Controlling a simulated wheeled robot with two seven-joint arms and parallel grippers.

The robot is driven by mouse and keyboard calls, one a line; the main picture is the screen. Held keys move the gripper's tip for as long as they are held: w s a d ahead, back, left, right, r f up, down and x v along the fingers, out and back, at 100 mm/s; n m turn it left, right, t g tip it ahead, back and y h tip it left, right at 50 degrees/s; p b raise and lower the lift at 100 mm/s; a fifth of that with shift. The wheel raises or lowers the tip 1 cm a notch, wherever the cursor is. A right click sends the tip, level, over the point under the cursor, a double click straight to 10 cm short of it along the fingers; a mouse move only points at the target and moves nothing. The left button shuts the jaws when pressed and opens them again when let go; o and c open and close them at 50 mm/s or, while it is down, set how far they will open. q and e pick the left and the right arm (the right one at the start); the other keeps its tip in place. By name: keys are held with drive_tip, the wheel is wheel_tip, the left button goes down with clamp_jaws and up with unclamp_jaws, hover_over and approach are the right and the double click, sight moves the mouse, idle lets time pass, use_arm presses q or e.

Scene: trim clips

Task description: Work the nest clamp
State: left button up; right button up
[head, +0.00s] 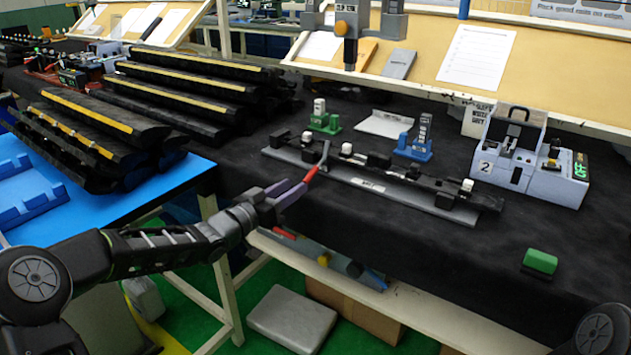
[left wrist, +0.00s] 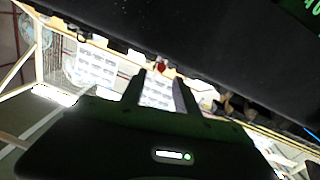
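The nest (head: 365,185) is a long grey base plate with black and white fittings on the dark bench. The nest clamp's lever, with a red handle (head: 311,174), stands tilted at its left front part. My left gripper (head: 297,188) is just in front of the red handle, fingers pointing at it. In the left wrist view its two fingers (left wrist: 161,85) are apart with nothing held between them. The red handle (left wrist: 161,66) shows small just beyond the fingertips; whether they touch it cannot be told. My right gripper is not in view.
Behind the nest stand a green fixture (head: 324,120) and a blue fixture (head: 415,143). A grey box with a green display (head: 532,165) is at right. A green block (head: 540,262) lies near the front edge. Black trim parts (head: 165,98) are stacked at left.

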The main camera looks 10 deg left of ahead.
sight(304, 180)
use_arm(q)
drive_tip(key=shift+x, duration=3.9)
drive_tip(key=shift+c, duration=0.3)
clamp_jaws()
